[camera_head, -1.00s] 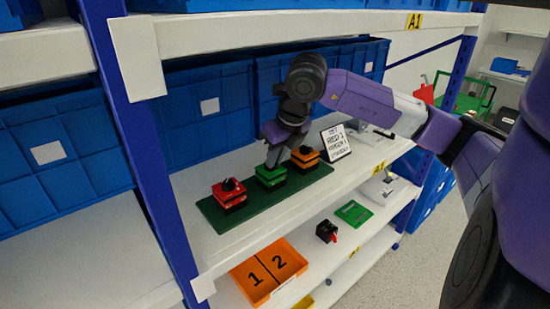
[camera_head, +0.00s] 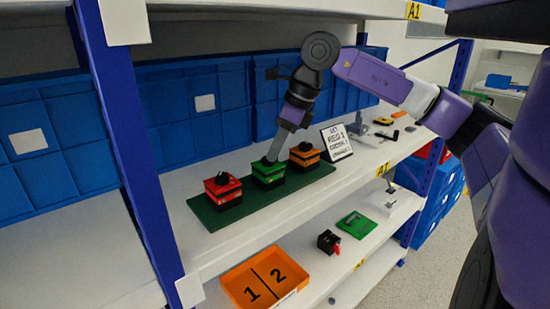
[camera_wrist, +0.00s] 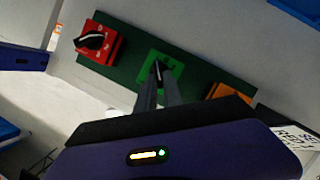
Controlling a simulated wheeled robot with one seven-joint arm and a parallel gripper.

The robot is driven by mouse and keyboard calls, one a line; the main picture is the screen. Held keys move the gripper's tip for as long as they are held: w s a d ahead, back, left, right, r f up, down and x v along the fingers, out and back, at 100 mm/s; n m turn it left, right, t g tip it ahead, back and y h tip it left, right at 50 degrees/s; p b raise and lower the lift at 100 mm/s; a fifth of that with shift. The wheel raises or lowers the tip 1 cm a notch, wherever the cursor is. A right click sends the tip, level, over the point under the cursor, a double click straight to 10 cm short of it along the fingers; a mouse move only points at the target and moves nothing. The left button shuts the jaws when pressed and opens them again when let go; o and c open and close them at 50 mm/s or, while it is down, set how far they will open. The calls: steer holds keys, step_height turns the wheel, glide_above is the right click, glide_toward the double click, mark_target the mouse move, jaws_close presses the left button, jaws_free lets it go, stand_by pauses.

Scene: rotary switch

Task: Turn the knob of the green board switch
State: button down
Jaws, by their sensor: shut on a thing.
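The green board switch (camera_head: 268,175) is the middle one of three switches on a dark green base plate (camera_head: 236,212) on the shelf. In the wrist view its green top (camera_wrist: 173,67) shows around my fingertips. My gripper (camera_head: 272,158) reaches down onto it from above, and its fingers are shut on the knob (camera_wrist: 157,70), which is mostly hidden between them. The red switch (camera_head: 223,190) with a black knob stands to the left. The orange switch (camera_head: 304,157) stands to the right, partly hidden in the wrist view.
Blue bins (camera_head: 190,120) line the back. A white upper shelf (camera_head: 260,8) hangs above. An orange tray (camera_head: 262,282) marked 1 and 2 sits on the lower shelf. The shelf front left is clear.

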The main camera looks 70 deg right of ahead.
steer(key=shift+d+n, duration=0.1)
steer(key=shift+n, duration=0.5)
steer(key=shift+y+b, duration=0.3)
steer(key=c, duration=1.5)
jaws_free()
steer(key=shift+s+r, duration=0.1)
steer(key=shift+r, duration=0.1)
steer(key=shift+v, duration=1.2)
steer(key=s+d, duration=0.1)
steer(key=s, duration=0.3)
steer(key=s+d+b, duration=0.1)
steer(key=s, duration=0.2)
steer(key=s+d, duration=0.1)
steer(key=s, duration=0.3)
steer(key=shift+s+r+b, duration=0.1)
steer(key=shift+s+b, duration=0.25)
steer(key=shift+b, duration=0.05)
